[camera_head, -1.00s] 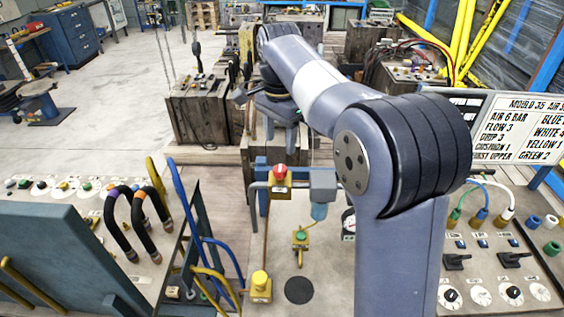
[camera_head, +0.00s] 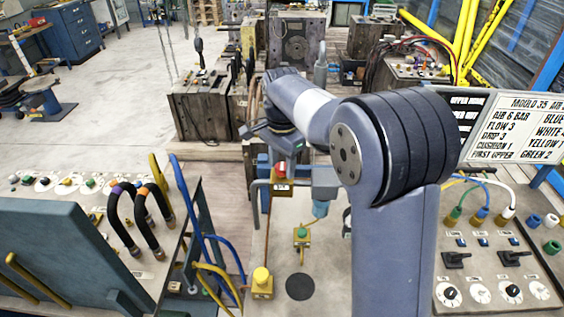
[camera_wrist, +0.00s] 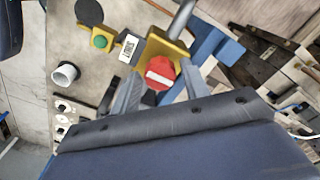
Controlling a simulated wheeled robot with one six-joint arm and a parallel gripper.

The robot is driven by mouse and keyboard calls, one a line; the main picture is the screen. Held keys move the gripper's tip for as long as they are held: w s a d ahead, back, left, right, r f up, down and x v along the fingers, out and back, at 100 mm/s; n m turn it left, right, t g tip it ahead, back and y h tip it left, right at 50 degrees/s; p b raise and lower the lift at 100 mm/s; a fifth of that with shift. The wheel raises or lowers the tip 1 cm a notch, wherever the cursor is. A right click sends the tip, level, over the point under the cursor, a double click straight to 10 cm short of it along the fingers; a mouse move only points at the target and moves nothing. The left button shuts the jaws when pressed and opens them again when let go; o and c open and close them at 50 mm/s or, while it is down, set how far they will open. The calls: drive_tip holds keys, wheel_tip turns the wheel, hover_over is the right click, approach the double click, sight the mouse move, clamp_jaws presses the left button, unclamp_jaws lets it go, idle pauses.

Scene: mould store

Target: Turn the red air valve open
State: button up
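The red air valve (camera_wrist: 160,72) is a round red knob with a white bar, on a yellow body (camera_wrist: 168,48) in the wrist view. A white label (camera_wrist: 130,48) beside it appears to read "SHUT". In the head view the red knob (camera_head: 280,169) shows just below my gripper (camera_head: 288,156). In the wrist view my gripper (camera_wrist: 160,76) is open, with one finger on either side of the knob. I cannot tell whether the fingers touch it. The knob is not visibly held.
A green button (camera_wrist: 100,41) on a yellow box and a white cup-shaped fitting (camera_wrist: 66,74) are near the valve. A blue bracket (camera_wrist: 212,45) stands close behind it. A settings board (camera_head: 526,125) stands at right.

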drive_tip(key=c, duration=0.7)
drive_tip(key=shift+n, duration=0.3)
drive_tip(key=n+p, duration=0.1)
drive_tip(key=n, duration=0.2)
drive_tip(key=shift+r+n, duration=0.1)
drive_tip(key=shift+n, duration=0.2)
drive_tip(key=n+p, duration=0.1)
drive_tip(key=n, duration=0.3)
drive_tip(key=shift+n, duration=0.3)
drive_tip(key=n+p, duration=0.1)
drive_tip(key=n, duration=0.3)
drive_tip(key=shift+n, duration=2.5)
